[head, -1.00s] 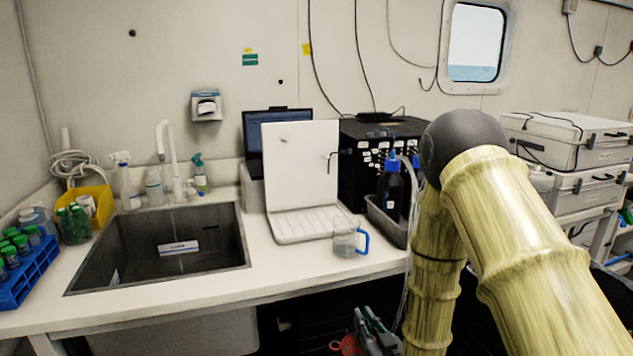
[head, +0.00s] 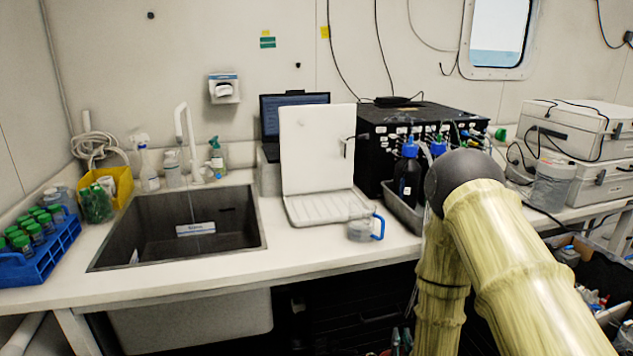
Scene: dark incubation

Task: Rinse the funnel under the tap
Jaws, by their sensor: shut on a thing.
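The white tap (head: 181,124) stands at the back edge of the dark sink (head: 146,218), its spout bent over toward the basin. The sink is set into the white bench at the left, with a small white label on its inner wall. I cannot make out the funnel anywhere in the head view. My arm comes in at the lower right and bends at a dark joint, with one link running down past the bench front. My gripper and anything in it are out of sight.
A blue tube rack (head: 45,252), yellow bin (head: 122,181) and bottles stand around the sink. Right of it are a white open-lidded device (head: 318,146), a clear blue-handled jug (head: 359,230), a grey tray (head: 405,215) and a black instrument (head: 376,163). Bare worktop (head: 290,248) lies in front.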

